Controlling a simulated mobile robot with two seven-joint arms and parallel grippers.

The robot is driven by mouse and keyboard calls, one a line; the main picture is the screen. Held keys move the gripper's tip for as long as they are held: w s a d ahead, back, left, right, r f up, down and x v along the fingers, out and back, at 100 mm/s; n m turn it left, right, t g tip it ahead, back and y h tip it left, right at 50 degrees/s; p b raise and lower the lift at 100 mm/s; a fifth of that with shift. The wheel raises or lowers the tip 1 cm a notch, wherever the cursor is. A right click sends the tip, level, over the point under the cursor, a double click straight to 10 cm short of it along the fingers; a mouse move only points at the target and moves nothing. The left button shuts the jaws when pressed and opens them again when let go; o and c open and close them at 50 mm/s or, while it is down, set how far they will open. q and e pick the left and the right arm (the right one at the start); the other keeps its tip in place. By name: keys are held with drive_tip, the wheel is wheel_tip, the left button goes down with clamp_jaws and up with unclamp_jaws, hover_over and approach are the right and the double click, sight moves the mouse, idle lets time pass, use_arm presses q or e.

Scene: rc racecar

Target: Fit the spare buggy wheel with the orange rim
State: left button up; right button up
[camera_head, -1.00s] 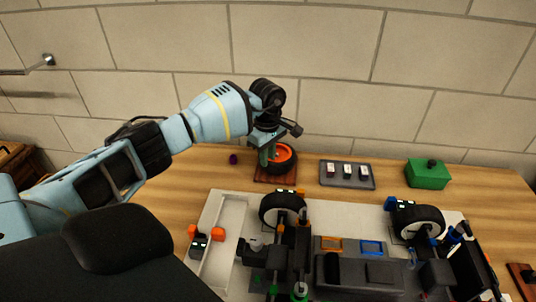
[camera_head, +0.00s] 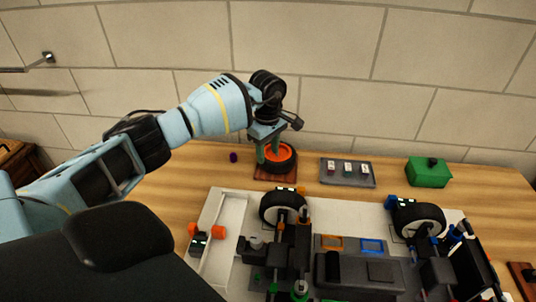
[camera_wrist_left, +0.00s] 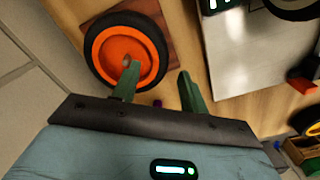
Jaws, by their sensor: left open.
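The spare wheel with the orange rim (camera_head: 284,157) lies flat on a small brown board (camera_head: 262,176) at the back of the table. It also shows in the left wrist view (camera_wrist_left: 112,50). My left gripper (camera_head: 268,153) is just above it, pointing down. In the left wrist view its fingers (camera_wrist_left: 157,86) are apart and nothing is held; one overlaps the rim near the hub, the other is beyond the tyre. Contact cannot be told. The buggy (camera_head: 345,275) sits on a white mat (camera_head: 228,215) in front, with black wheels (camera_head: 283,210) on its far side. My right gripper is out of view.
A grey tray (camera_head: 347,183) with several small blocks and a green box (camera_head: 428,173) stand right of the spare wheel. A purple item (camera_head: 234,157) lies left of it. An orange-and-black part (camera_head: 200,240) is on the mat's left. The wall is close behind.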

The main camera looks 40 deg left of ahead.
use_arm(q)
wheel_tip(320, 180, up, 6)
drive_tip(key=shift+f, duration=0.1)
idle(0.9)
